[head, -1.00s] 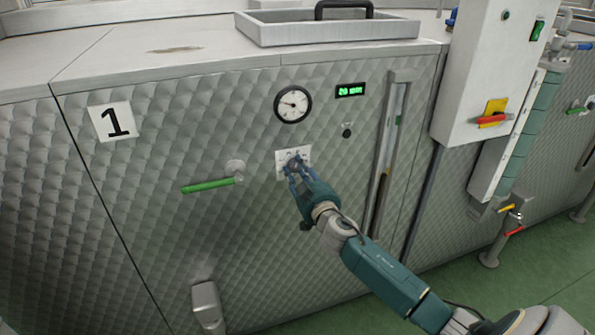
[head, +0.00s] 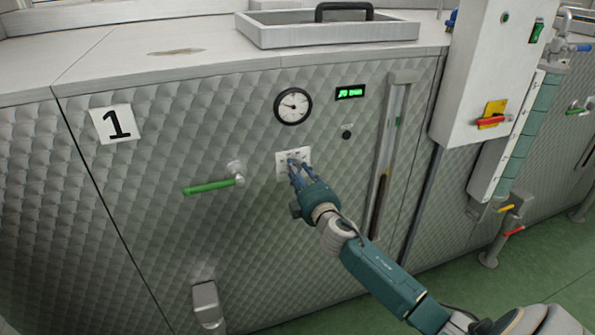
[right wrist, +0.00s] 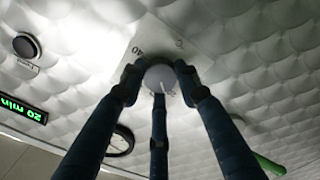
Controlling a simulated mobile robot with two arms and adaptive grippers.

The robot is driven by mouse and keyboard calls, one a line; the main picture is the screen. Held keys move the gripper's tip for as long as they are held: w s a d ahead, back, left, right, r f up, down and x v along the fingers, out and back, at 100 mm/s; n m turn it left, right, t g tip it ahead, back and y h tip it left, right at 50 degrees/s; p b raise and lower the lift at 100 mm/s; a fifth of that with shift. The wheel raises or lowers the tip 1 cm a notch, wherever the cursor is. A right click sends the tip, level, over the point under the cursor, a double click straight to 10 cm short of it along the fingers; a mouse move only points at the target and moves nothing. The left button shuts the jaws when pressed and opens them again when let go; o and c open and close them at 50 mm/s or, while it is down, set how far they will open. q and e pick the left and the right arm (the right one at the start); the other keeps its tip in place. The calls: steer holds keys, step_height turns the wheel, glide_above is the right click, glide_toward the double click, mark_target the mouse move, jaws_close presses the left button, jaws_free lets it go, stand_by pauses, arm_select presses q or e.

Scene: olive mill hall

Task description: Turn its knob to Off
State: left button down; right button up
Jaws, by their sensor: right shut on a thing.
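The knob (right wrist: 157,74) is a round grey dial with a pale pointer line, on a white scale plate (head: 283,165) on the quilted metal front of machine 1. In the right wrist view a "40" shows on the plate, upside down; the other marks are hard to read. My right gripper (head: 299,170) is shut on the knob, its three dark fingers around the rim, which also shows in the right wrist view (right wrist: 158,84). In the head view the fingers hide most of the knob. My left gripper is not in view.
A round gauge (head: 293,106) and a green display (head: 350,92), reading 20 min in the wrist view, are above the plate. A black button (head: 346,133) is to the right. A green-handled lever (head: 210,187) sticks out close by on the left.

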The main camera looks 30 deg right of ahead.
steer(key=n+p, duration=0.2)
steer(key=n, duration=1.1)
steer(key=shift+f, duration=0.15)
steer(key=shift+n, duration=0.4)
steer(key=o, duration=1.1)
steer(key=shift+s+d, duration=0.1)
steer(key=shift+o, duration=0.2)
steer(key=v, duration=1.2)
